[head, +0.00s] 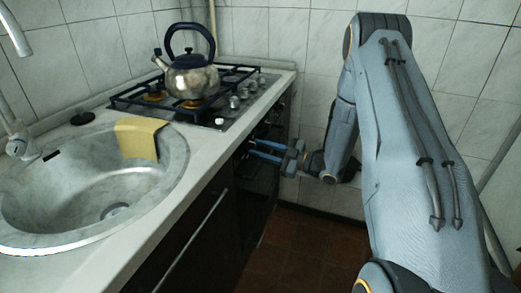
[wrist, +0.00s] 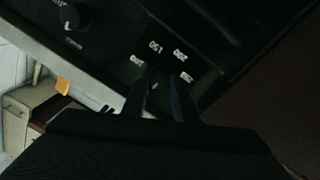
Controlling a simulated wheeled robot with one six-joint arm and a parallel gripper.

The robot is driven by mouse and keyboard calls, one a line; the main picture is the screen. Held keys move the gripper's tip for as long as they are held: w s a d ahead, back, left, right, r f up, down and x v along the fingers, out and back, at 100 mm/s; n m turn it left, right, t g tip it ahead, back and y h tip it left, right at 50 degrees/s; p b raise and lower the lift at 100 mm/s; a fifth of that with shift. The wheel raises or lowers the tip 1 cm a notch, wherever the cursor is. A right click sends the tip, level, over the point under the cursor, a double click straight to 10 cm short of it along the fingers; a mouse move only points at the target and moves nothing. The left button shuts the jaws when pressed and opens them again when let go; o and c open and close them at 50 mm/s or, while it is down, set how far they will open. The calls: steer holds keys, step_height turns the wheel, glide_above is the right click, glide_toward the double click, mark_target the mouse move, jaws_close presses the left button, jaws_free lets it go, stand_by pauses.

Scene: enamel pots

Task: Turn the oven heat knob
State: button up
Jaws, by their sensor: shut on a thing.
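The oven heat knob (wrist: 159,72) is dark and sits on the black oven panel, ringed by white temperature numbers such as 150 and 200. It is mostly hidden between my fingers, and its pointer angle cannot be read. My gripper (wrist: 163,84) is shut on it in the wrist view. In the head view my gripper (head: 249,149) reaches left to the oven front (head: 266,135) under the counter, where the knob itself is too dark to make out.
Another dark knob (wrist: 69,17) is on the same panel. A yellow sponge or cloth (head: 141,139) hangs on the sink (head: 60,205). The tiled floor (head: 290,250) before the cabinets is clear.

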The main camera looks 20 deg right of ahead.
steer(key=o, duration=1.1)
steer(key=shift+c, duration=0.2)
steer(key=v, duration=0.7)
steer(key=shift+s+d, duration=0.25)
steer(key=shift+d, duration=0.05)
